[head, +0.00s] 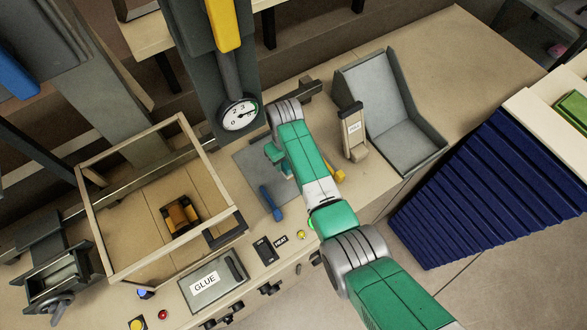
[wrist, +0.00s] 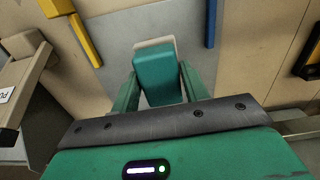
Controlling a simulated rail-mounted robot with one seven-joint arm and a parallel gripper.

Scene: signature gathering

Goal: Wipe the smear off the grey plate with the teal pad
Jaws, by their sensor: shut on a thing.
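The grey plate (head: 250,168) lies flat on the bench beneath my arm in the head view; it also shows in the wrist view (wrist: 112,28). My gripper (wrist: 158,88) is shut on the teal pad (wrist: 156,72), with a green finger on each side of it. The pad is over the plate; whether it touches the plate is unclear. A pale beige edge shows around the pad's far end, and I cannot tell whether it is smear or something else. No other smear is clear. In the head view my arm hides part of the plate.
A blue bar (head: 271,203) and a yellow bar (wrist: 86,42) lie along the plate's sides. A wood-framed box (head: 110,225) stands left, a grey angled tray (head: 385,100) right. A dial gauge (head: 240,115) hangs behind. A glue box (head: 208,283) and buttons line the front.

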